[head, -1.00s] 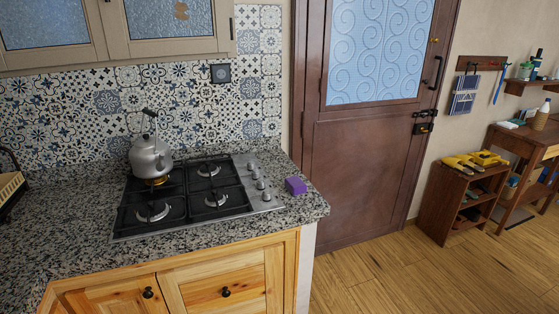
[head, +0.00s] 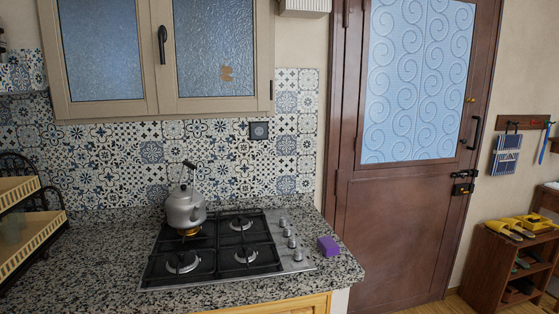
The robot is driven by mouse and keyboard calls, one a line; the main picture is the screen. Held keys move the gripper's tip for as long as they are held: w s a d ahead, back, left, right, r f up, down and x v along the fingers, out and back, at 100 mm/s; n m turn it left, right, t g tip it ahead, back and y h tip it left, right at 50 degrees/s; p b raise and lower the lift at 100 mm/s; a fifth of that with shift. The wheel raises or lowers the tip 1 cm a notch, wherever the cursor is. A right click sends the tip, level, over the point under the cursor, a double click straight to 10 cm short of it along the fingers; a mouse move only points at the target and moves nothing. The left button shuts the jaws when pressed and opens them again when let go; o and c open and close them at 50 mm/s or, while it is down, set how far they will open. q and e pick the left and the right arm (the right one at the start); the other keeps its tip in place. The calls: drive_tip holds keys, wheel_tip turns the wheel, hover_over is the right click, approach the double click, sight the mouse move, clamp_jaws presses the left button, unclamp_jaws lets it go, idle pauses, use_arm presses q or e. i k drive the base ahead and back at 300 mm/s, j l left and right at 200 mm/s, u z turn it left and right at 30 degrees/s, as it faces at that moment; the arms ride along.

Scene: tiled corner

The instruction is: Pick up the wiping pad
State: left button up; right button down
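A small purple block (head: 328,246), which looks like the wiping pad, lies on the speckled granite counter (head: 95,250). It sits just right of the gas hob (head: 222,248), near the counter's right end. Nothing covers it. Neither of my grippers shows in the head view.
A grey kettle (head: 185,209) stands on the hob's back left burner, with an orange glow under it. A tiered rack (head: 30,225) stands at the left. A brown door (head: 400,215) is behind the counter's right end.

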sight(327, 246)
drive_tip(key=l+u, duration=0.1)
drive_tip(key=u, duration=0.25)
drive_tip(key=i+l+u, duration=0.15)
drive_tip(key=u, duration=0.2)
drive_tip(key=l+u, duration=0.15)
drive_tip(key=u, duration=0.2)
drive_tip(key=l+u, duration=0.5)
drive_tip(key=l, duration=0.5)
drive_tip(key=l+u, duration=0.15)
drive_tip(key=l, duration=0.85)
